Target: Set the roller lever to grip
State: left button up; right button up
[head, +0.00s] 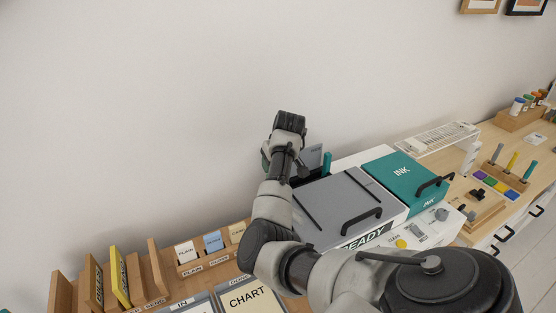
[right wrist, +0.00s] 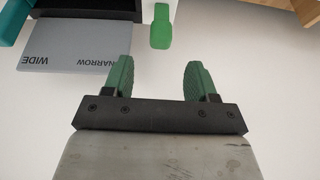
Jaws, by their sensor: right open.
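A bright green lever handle (right wrist: 162,25) shows at the top of the right wrist view, hanging down beside a dark body. I take it for the roller lever; no grip mark shows, so I cannot tell its setting. My right gripper (right wrist: 158,63) is open and empty. The handle lies just beyond its fingertips, roughly in line with the gap, and appears apart from both. In the head view my right arm hides the lever and most of the gripper. The printing machine (head: 347,205) has a grey lid and a READY sign. My left gripper is out of view.
A grey plate marked WIDE and NARROW (right wrist: 75,52) sits left of the lever in the wrist view. The teal INK box (head: 400,172) adjoins the machine. Card racks (head: 190,268) stand at lower left. The wall (head: 150,110) is behind.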

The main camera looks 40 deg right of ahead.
jog(key=shift+v, duration=1.5)
jog(key=shift+f, duration=0.1)
